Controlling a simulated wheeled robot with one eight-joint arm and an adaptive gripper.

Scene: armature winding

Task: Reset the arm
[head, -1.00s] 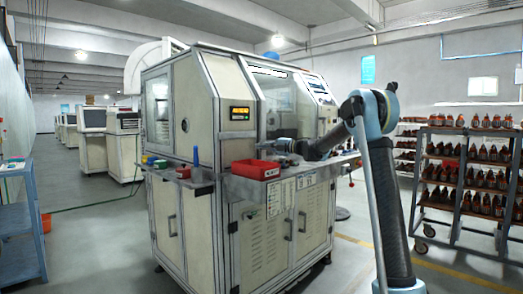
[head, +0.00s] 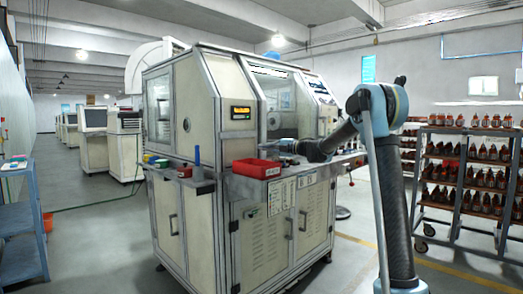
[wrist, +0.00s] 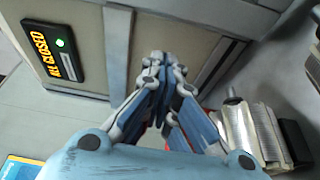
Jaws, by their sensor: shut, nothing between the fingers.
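My arm reaches in from the right in the head view. My gripper (head: 282,146) is small there, beside the front of the cream winding machine (head: 205,105), above its work shelf. In the wrist view my gripper (wrist: 158,62) has its fingers brought together at the tips with nothing between them. The machine's panel lies behind the fingertips. I cannot tell whether they touch it.
A red bin (head: 256,168) sits on the machine's shelf below my gripper. The wrist view shows a lit display (wrist: 53,48) and a metal fixture (wrist: 248,130) at right. A rack of armatures (head: 465,175) stands right. A blue shelf (head: 20,225) stands left.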

